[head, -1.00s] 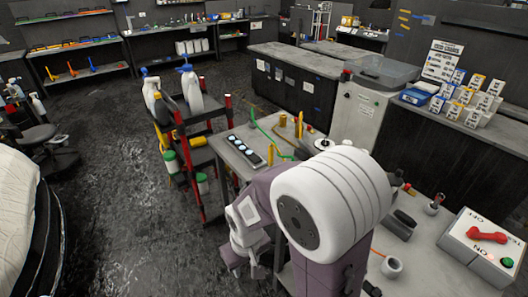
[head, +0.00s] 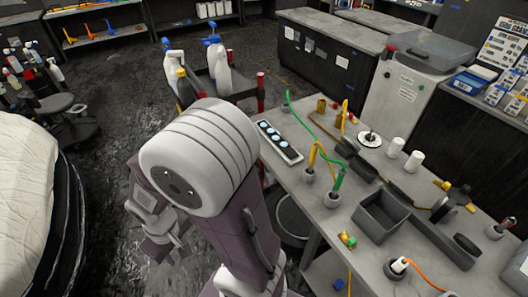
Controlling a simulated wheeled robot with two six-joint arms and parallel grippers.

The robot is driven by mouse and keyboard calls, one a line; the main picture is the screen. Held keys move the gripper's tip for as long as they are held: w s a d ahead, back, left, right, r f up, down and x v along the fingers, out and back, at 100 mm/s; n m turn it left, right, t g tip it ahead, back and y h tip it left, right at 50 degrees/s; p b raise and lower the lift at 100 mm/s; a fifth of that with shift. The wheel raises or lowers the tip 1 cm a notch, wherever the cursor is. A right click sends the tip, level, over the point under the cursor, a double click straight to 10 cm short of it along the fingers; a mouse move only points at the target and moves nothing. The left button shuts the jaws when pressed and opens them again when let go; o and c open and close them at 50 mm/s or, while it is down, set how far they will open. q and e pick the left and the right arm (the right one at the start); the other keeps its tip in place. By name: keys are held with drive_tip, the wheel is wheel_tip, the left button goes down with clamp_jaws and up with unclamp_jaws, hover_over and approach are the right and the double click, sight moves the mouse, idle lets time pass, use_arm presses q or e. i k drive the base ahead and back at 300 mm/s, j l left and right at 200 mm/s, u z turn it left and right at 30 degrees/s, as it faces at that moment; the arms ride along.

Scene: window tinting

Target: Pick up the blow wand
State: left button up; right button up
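Several hose-fed tools stand in round grey holders on the grey workbench (head: 300,185). One is a yellow tool (head: 311,155) with a yellow hose. One is a green tool (head: 338,181) with a green hose. A white-tipped tool (head: 399,266) with an orange hose stands at the near edge. I cannot tell which of these is the blow wand. My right gripper (head: 163,250) hangs low left of the bench over the floor, apart from the tools. It is small and partly hidden by my arm, so its opening is unclear. My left gripper is out of view.
A grey open bin (head: 382,215) sits mid-bench. A panel with round lights (head: 280,141) lies at the bench's left end. A cart with spray bottles (head: 216,66) stands behind my arm. A covered car (head: 28,205) is at far left, with open floor between.

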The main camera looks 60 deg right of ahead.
sight(315, 150)
drive_tip(key=u, duration=0.5)
drive_tip(key=l+u, duration=0.15)
drive_tip(key=u, duration=0.3)
drive_tip(key=l+u, duration=0.1)
drive_tip(key=u, duration=0.4)
drive_tip(key=l+u, duration=0.1)
drive_tip(key=u, duration=0.35)
drive_tip(key=l+u, duration=0.1)
drive_tip(key=u, duration=0.9)
drive_tip(key=l+u, duration=0.1)
drive_tip(key=u, duration=0.8)
drive_tip(key=k+u, duration=0.1)
drive_tip(key=u, duration=0.35)
drive_tip(key=j+u, duration=0.1)
drive_tip(key=u, duration=0.75)
drive_tip(key=j+u, duration=0.15)
drive_tip(key=u, duration=0.3)
drive_tip(key=k+j+u, duration=0.1)
drive_tip(key=u, duration=0.8)
drive_tip(key=j+u, duration=0.1)
drive_tip(key=u, duration=0.3)
drive_tip(key=j+u, duration=0.1)
drive_tip(key=u, duration=0.3)
drive_tip(key=i+u, duration=0.15)
drive_tip(key=u, duration=0.25)
drive_tip(key=i+j+u, duration=0.1)
drive_tip(key=u, duration=0.3)
